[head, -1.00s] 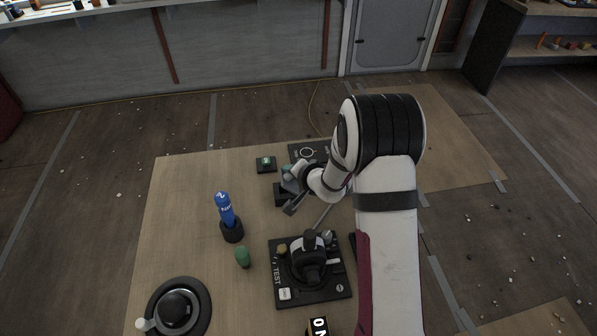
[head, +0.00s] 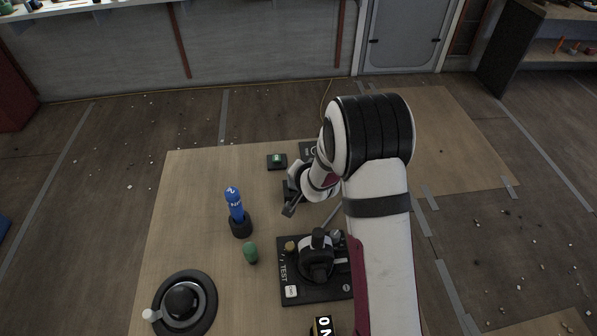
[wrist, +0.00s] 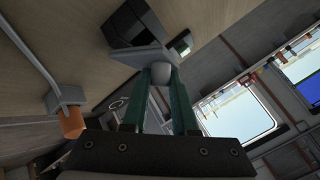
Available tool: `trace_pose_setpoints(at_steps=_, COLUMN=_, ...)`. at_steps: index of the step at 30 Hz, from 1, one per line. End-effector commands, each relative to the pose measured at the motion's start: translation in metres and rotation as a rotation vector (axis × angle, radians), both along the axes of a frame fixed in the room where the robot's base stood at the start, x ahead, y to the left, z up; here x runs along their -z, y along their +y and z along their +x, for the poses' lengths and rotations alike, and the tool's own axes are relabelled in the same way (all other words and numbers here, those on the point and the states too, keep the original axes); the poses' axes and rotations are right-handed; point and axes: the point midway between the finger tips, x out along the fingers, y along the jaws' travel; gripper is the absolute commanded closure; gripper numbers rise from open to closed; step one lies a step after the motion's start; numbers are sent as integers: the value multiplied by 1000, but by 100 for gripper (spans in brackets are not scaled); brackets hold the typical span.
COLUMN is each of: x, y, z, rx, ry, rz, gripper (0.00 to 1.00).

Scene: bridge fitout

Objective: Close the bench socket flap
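The bench socket (head: 288,187) is a small dark box on the wooden bench, partly hidden by my gripper in the head view. In the wrist view the socket (wrist: 125,20) is a black block beside a grey plate (wrist: 137,58), which may be its flap. The flap's angle is unclear. My gripper (wrist: 160,80) has two green fingers with a gap between them. A rounded pale grey piece (wrist: 162,72) shows between the fingertips, close to the plate. I cannot tell if the fingers grip it. In the head view my gripper (head: 292,190) is at the socket.
A blue bottle (head: 234,204) stands in a black holder, with a green knob (head: 250,252) near it. A TEST panel with a joystick (head: 317,262) is in front. A small black box with a green top (head: 277,161) lies behind. A round dial (head: 182,303) is front left.

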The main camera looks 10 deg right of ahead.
Motion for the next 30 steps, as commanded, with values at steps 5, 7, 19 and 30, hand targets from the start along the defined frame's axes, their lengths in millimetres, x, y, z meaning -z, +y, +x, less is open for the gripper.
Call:
trace_pose_setpoints(at_steps=5, x=0, y=-2, z=1, rx=4, ry=0, rz=1, gripper=43)
trace_pose_setpoints(at_steps=7, x=0, y=-1, z=0, rx=4, ry=0, rz=1, gripper=43)
trace_pose_setpoints(at_steps=19, x=-17, y=-3, z=-16, rx=3, ry=-3, rz=1, gripper=43)
trace_pose_setpoints(at_steps=30, x=-92, y=-13, z=-94, rx=4, ry=-5, rz=1, gripper=43)
